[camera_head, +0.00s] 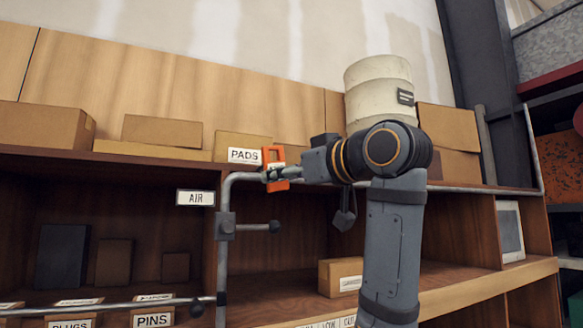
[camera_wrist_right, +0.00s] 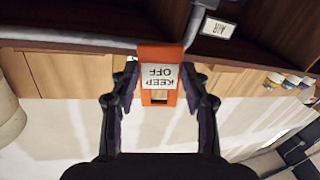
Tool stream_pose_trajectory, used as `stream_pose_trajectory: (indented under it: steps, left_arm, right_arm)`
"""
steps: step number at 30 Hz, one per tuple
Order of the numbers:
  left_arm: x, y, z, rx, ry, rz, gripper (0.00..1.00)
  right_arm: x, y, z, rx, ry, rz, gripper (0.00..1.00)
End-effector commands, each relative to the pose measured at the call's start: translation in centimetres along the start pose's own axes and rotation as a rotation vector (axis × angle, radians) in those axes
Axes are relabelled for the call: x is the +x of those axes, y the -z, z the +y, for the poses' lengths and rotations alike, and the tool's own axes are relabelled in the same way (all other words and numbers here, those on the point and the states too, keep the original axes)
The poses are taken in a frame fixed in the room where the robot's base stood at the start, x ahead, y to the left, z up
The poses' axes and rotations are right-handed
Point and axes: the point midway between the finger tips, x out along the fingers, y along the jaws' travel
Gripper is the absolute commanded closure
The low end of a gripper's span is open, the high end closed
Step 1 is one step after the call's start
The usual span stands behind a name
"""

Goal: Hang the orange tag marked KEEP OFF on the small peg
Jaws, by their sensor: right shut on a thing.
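The orange KEEP OFF tag (camera_head: 268,157) is upright in front of the shelf edge, beside the top bend of the grey pipe. In the right wrist view the tag (camera_wrist_right: 158,52) shows its white label upside down and a slot at its lower end. My right gripper (camera_head: 272,174) is shut on the tag; its fingers (camera_wrist_right: 158,85) flank it on both sides. A short peg (camera_head: 256,227) with a dark round end sticks out rightward from a bracket on the pipe, below the tag and apart from it. My left gripper is out of view.
The grey pipe (camera_head: 222,262) stands upright before the shelves. A lower rod (camera_head: 120,305) with a dark knob crosses at left. An AIR sign (camera_head: 195,198) hangs left of the pipe. A PADS box (camera_head: 236,146) sits behind the tag, and a white drum (camera_head: 372,85) stands above.

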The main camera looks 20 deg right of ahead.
Motion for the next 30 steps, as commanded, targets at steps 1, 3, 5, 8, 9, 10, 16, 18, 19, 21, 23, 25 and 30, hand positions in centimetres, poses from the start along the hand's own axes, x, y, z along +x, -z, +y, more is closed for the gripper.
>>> stream_pose_trajectory:
  steps: [1,3,5,8,9,10,16,18,19,21,23,25,30]
  left_arm:
    - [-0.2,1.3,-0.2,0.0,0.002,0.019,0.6]
    - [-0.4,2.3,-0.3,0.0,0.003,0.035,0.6]
    - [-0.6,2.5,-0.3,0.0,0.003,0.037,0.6]
    - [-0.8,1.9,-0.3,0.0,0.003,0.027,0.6]
    - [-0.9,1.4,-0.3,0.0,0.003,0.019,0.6]
    - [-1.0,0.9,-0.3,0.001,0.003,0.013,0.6]
    - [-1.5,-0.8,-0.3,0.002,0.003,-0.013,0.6]
    - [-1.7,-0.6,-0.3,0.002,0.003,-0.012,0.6]
    - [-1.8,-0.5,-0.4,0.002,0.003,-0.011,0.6]
    - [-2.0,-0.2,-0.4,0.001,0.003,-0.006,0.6]
    - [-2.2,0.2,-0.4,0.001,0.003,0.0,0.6]
    - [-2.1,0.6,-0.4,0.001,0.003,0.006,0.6]
    - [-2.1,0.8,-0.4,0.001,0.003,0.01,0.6]
  right_arm:
    - [0.3,0.1,0.1,0.0,0.0,-0.001,0.79]
    - [0.8,0.0,0.2,0.0,0.0,0.0,0.79]
    - [1.2,-0.1,0.3,0.0,0.0,0.0,0.79]
    - [1.9,-0.2,0.5,0.0,0.0,-0.001,0.79]
    - [2.2,-0.2,0.6,0.0,0.0,-0.001,0.79]
    - [2.4,-0.2,0.6,0.0,0.0,-0.001,0.79]
    - [3.7,-0.4,0.9,0.0,0.0,-0.001,0.79]
    - [4.2,-0.5,1.1,0.0,0.0,-0.001,0.79]
    - [4.4,-0.5,1.1,0.0,0.0,-0.001,0.79]
    - [4.9,-0.5,1.2,0.0,0.0,-0.001,0.79]
    - [5.2,-0.6,1.3,-0.001,0.0,0.0,0.79]
    - [5.6,-0.9,1.4,-0.001,0.0,0.0,0.79]
    - [6.3,-1.3,1.5,0.0,0.0,0.0,0.79]
